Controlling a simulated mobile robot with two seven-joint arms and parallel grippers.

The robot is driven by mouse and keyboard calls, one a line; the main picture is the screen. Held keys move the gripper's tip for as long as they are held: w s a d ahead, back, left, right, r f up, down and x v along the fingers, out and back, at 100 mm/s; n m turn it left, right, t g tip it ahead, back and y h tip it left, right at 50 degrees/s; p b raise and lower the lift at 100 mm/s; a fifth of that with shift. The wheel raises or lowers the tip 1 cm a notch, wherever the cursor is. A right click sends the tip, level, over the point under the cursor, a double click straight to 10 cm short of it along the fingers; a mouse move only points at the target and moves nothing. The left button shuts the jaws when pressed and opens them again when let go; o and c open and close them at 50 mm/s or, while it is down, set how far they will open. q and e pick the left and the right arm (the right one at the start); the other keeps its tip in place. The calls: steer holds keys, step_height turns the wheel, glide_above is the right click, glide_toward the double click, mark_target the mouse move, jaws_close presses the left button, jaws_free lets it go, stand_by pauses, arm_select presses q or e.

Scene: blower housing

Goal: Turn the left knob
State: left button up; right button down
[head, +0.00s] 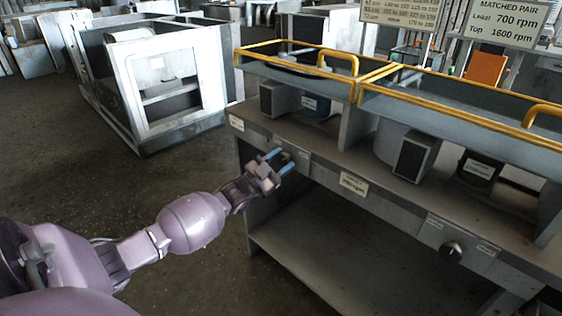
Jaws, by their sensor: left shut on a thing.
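My left gripper (280,162) reaches in from the left to the front face of the grey bench (330,168). Its blue fingertips are closed around the left knob, which is mostly hidden between them; only a little dark surface shows there. The knob's turn angle cannot be made out. A second, black round knob (451,251) sits farther right on the same front face, untouched. My right gripper is not in view.
Yellow-railed housings (300,68) stand on the bench top. A small label (353,185) is on the front face between the knobs. A lower shelf (330,262) juts out below. A white machine frame (150,85) stands behind left; the floor between is clear.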

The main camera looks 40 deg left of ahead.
arm_select(q)
steer(key=m+h, duration=0.1)
steer(key=m, duration=0.2)
steer(key=shift+g, duration=0.3)
steer(key=shift+m+g+h, duration=0.3)
steer(key=shift+m, duration=0.8)
steer(key=o, duration=0.9)
